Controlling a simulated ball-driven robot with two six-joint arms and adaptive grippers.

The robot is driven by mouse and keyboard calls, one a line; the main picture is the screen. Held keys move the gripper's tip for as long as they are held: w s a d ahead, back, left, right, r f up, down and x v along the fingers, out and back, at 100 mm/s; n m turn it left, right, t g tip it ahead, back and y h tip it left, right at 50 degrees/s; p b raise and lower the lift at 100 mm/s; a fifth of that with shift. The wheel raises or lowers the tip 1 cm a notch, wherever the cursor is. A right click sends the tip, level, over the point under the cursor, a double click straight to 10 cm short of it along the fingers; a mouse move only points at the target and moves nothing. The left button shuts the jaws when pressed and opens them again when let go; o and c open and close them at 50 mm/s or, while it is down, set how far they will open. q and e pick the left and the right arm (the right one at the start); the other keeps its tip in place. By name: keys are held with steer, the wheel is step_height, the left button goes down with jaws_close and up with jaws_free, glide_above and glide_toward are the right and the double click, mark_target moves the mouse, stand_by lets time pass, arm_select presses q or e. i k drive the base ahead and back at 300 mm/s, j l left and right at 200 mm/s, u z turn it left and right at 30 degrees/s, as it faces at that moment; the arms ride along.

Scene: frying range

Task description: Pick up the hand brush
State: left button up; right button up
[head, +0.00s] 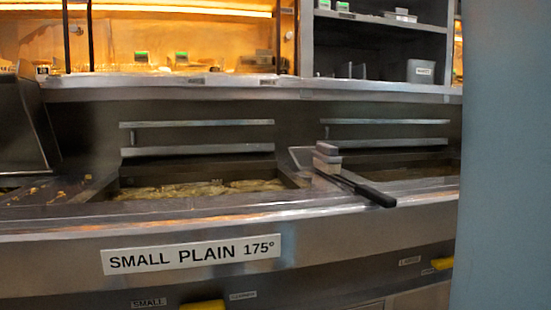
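A tool with a long black handle (369,191) lies on the steel range top, right of the middle. It looks like the hand brush. Its handle points toward me and to the right, ending near the front edge of the range. A small pale and grey block (327,156) sits at the tool's far end; I cannot tell whether it is the brush head or a separate thing. Neither of my grippers shows in the head view.
A fryer vat (200,188) with yellowish oil lies left of the tool, behind the "SMALL PLAIN 175°" label (191,254). Another vat lies to the right. A steel shelf (250,88) runs behind. A smooth blue-grey surface (505,160) blocks the right side.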

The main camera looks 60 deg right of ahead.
mark_target(326, 160)
steer(key=l+z, duration=0.1)
steer(key=z, duration=2)
